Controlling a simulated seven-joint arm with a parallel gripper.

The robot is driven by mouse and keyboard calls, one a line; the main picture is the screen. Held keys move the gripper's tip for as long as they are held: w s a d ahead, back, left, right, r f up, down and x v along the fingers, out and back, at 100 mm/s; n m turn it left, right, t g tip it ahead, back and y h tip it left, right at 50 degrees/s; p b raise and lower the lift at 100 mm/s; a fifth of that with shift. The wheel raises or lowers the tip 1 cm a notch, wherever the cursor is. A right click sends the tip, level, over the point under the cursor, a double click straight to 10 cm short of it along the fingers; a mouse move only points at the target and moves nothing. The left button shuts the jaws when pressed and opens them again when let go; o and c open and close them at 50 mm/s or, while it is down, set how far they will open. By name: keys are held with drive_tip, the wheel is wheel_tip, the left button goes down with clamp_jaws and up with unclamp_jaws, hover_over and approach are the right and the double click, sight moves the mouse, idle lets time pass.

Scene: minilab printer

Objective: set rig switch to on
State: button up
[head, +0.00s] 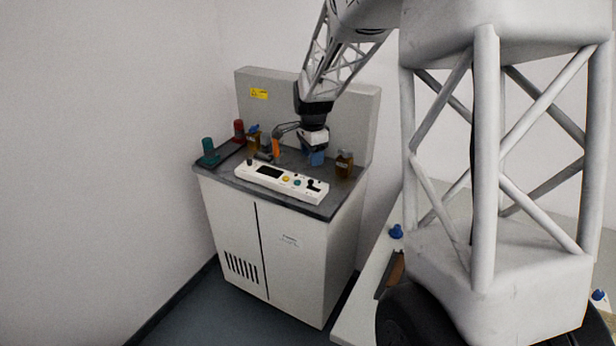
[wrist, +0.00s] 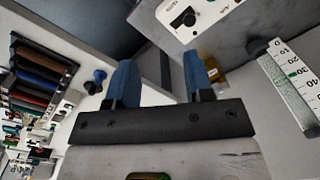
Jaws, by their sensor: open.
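The white control panel (head: 282,183) lies on the cabinet top in the head view. It bears a dark display, a yellow and a teal button, and small dark controls near its right end (head: 313,186). My gripper (head: 316,158) is above the cabinet top, behind the panel's right part. Its blue fingers are apart and empty in the wrist view (wrist: 160,78).
An amber bottle (head: 344,164) stands right of my gripper. An orange object (head: 275,147), another amber bottle (head: 253,141), a red item (head: 239,130) and a teal item (head: 209,151) stand to the left. A marked scale (wrist: 288,88) is at the right of the wrist view.

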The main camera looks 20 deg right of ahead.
drive_tip(key=m, duration=0.2)
hover_over(311, 181)
wheel_tip(311, 181, down, 5)
drive_tip(key=shift+w+r, duration=0.1)
drive_tip(key=shift+f, duration=3.9)
clamp_jaws()
